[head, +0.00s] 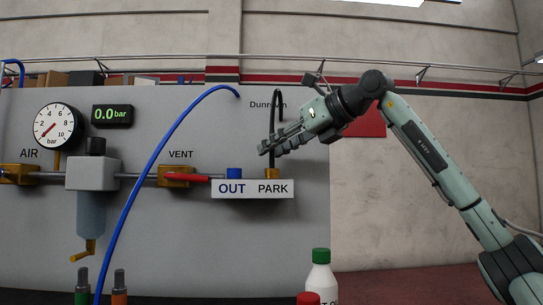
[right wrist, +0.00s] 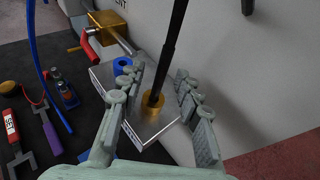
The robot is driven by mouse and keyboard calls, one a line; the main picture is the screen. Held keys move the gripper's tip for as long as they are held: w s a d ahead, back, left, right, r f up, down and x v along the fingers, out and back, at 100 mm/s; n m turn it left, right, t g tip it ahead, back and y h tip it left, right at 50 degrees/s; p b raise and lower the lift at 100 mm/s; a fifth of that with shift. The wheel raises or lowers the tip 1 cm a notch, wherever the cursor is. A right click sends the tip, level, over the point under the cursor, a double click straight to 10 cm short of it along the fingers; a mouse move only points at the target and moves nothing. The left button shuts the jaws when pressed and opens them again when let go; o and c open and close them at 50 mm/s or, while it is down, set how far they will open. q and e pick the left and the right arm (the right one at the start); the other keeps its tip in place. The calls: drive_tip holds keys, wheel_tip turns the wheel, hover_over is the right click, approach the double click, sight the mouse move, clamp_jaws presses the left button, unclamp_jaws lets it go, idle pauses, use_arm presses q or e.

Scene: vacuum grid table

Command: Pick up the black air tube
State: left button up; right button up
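The black air tube (head: 277,105) stands upright in the brass PARK fitting (head: 272,174) and bends over in a hook at its top. In the right wrist view the tube (right wrist: 175,45) rises from the brass fitting (right wrist: 154,109). My right gripper (head: 264,147) reaches in from the right at the tube's height and hides part of it. In the right wrist view my right gripper (right wrist: 162,73) is open, with the tube showing in the gap between its fingers. Neither finger clearly touches it. My left gripper is not in view.
The OUT port (head: 233,173) has a blue collar beside PARK on a white block (head: 252,195). A blue tube (head: 150,165) arches across the panel. A red valve lever (head: 187,178) is left of OUT. A white bottle with a green cap (head: 320,275) stands below.

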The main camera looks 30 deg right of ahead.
drive_tip(key=shift+w+a+f, duration=0.15)
drive_tip(key=shift+w+f, duration=0.05)
drive_tip(key=shift+w, duration=0.45)
clamp_jaws()
drive_tip(key=shift+r, duration=0.2)
